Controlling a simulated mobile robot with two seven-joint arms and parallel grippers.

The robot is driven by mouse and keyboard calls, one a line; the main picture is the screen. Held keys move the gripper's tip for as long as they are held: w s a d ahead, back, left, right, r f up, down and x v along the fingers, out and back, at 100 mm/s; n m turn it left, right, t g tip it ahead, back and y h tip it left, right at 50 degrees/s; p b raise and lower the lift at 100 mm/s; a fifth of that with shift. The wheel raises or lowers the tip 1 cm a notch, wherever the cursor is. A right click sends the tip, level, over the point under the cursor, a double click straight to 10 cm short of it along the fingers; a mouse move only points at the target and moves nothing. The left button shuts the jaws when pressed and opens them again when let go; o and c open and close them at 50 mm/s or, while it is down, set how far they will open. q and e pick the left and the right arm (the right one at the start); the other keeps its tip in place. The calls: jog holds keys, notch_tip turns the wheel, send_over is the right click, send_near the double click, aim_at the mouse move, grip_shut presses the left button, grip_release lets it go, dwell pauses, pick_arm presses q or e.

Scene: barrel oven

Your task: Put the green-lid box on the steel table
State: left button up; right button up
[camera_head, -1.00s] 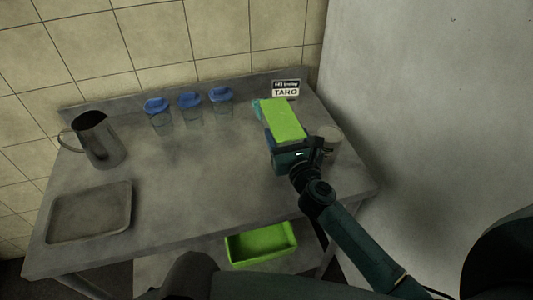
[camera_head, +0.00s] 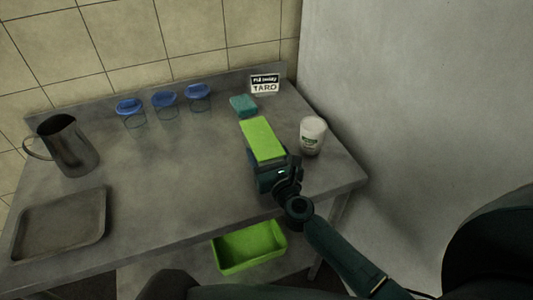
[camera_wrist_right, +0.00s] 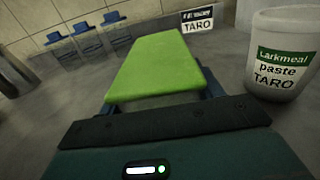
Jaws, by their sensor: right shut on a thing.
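The green-lid box (camera_head: 262,138) is in my right gripper (camera_head: 268,163), over the right part of the steel table (camera_head: 190,190). In the right wrist view the flat green lid (camera_wrist_right: 160,65) points away from me, with the fingers of the right gripper (camera_wrist_right: 163,98) on both sides of its near end. The box body under the lid is mostly hidden. I cannot tell whether its bottom touches the table. My left gripper is not in view.
A white paste tub (camera_head: 313,136) stands right of the box. A teal block (camera_head: 243,105) and a TARO sign (camera_head: 265,84) are behind it. Several blue-lidded cups (camera_head: 164,100), a metal jug (camera_head: 66,146) and a tray (camera_head: 62,224) lie left. A green bin (camera_head: 249,247) sits below. The table's middle is clear.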

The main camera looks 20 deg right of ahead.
jog(key=shift+f, duration=0.2)
jog(key=o, duration=1.1)
jog(key=shift+r, duration=0.25)
jog(key=s, duration=0.5)
jog(key=s+b, duration=0.1)
jog(key=s, duration=0.4)
jog(key=shift+s+d+f, duration=0.15)
jog(key=shift+s+f, duration=0.05)
jog(key=shift+s, duration=0.05)
jog(key=shift+s+r, duration=0.15)
jog(key=shift+s, duration=0.6)
